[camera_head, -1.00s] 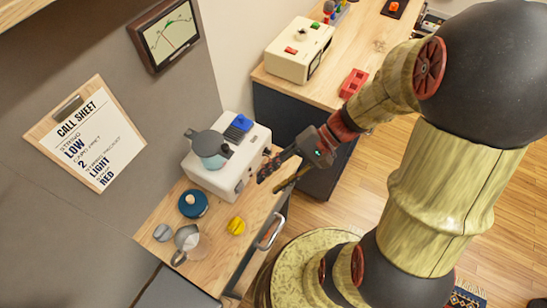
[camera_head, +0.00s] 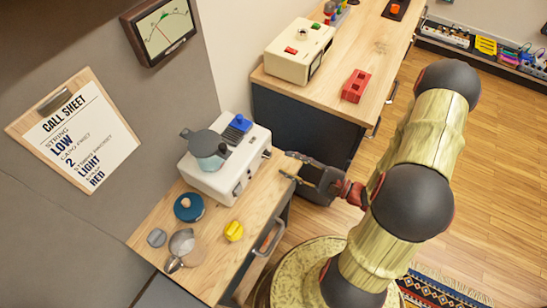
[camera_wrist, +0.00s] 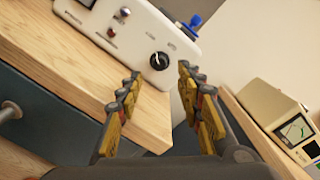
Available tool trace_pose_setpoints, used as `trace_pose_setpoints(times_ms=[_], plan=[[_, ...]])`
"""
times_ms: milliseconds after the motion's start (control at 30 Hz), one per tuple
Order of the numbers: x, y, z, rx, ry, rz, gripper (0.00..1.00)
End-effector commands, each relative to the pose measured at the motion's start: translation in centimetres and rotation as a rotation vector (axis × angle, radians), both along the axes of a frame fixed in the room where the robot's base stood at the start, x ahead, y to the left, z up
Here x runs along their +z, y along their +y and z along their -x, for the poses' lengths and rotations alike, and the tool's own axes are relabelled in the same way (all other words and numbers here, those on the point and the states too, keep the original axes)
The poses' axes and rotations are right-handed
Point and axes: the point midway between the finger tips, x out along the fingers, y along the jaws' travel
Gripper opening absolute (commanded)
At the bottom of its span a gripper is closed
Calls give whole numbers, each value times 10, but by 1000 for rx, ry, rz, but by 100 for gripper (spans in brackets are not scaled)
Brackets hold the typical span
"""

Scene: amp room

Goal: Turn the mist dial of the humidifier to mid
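A white appliance (camera_head: 230,180), apparently the humidifier, stands on the left wooden counter with a grey-blue pot-like part and a blue part on top. Its front panel (camera_wrist: 135,40) fills the upper left of the wrist view. A round black dial (camera_wrist: 159,61) with a small white mark sits on that panel; its exact setting is too small to read. My gripper (camera_wrist: 158,76) is open and empty, its yellow-padded fingers apart, with the dial seen between the tips. In the head view, my gripper (camera_head: 292,170) is right of the appliance, apart from it.
A blue round-lidded thing (camera_head: 188,207), yellow piece (camera_head: 233,231), grey knob-like piece (camera_head: 157,238) and metal jug (camera_head: 182,246) lie on the counter (camera_head: 262,200). A drawer handle (camera_head: 272,236) juts from its front. Cream device (camera_head: 299,50) and red block (camera_head: 355,86) occupy the back counter.

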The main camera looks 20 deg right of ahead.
Motion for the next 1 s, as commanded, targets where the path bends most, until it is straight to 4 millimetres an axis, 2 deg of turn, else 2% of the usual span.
trace_pose_setpoints(times_ms=[300,500,933,1000], plan=[[-1,28,-30,6,0,1,37],[0,38,-43,4,0,0,37],[0,42,-47,3,0,0,37],[0,42,-47,3,0,0,33]])
